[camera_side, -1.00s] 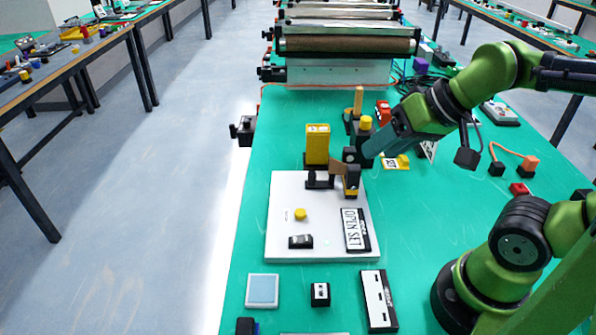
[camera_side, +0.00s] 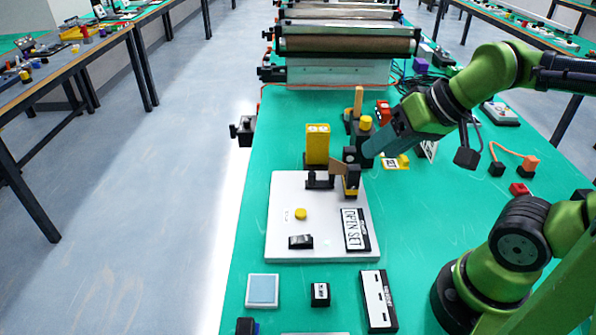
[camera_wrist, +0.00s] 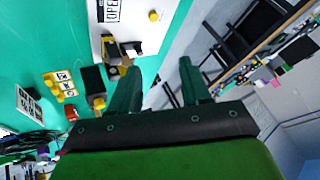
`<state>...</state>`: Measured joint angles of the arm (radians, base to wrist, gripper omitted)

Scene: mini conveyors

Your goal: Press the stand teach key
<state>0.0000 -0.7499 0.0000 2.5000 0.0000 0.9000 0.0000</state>
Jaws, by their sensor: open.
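A white stand plate (camera_side: 285,240) lies on the green bench. On it are a round yellow button (camera_side: 300,214) with a tiny unreadable label to its left, a black rocker switch (camera_side: 300,242) and an "OPEN SET" sign (camera_side: 355,230). I cannot read which part is the teach key. A black and tan sensor-like piece (camera_side: 351,183) stands at the plate's back edge. My gripper (camera_side: 362,158) is above and behind that piece, apart from the button. In the wrist view my gripper (camera_wrist: 160,82) is open and empty, and the yellow button (camera_wrist: 154,15) is at the top.
A yellow box (camera_side: 317,145) stands behind the plate, and a yellow-topped post (camera_side: 365,123) is beside my gripper. A blue-topped pad (camera_side: 263,290), a small black block (camera_side: 320,295) and a black-and-white strip (camera_side: 378,300) lie in front. Conveyor rollers (camera_side: 345,46) are at the back.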

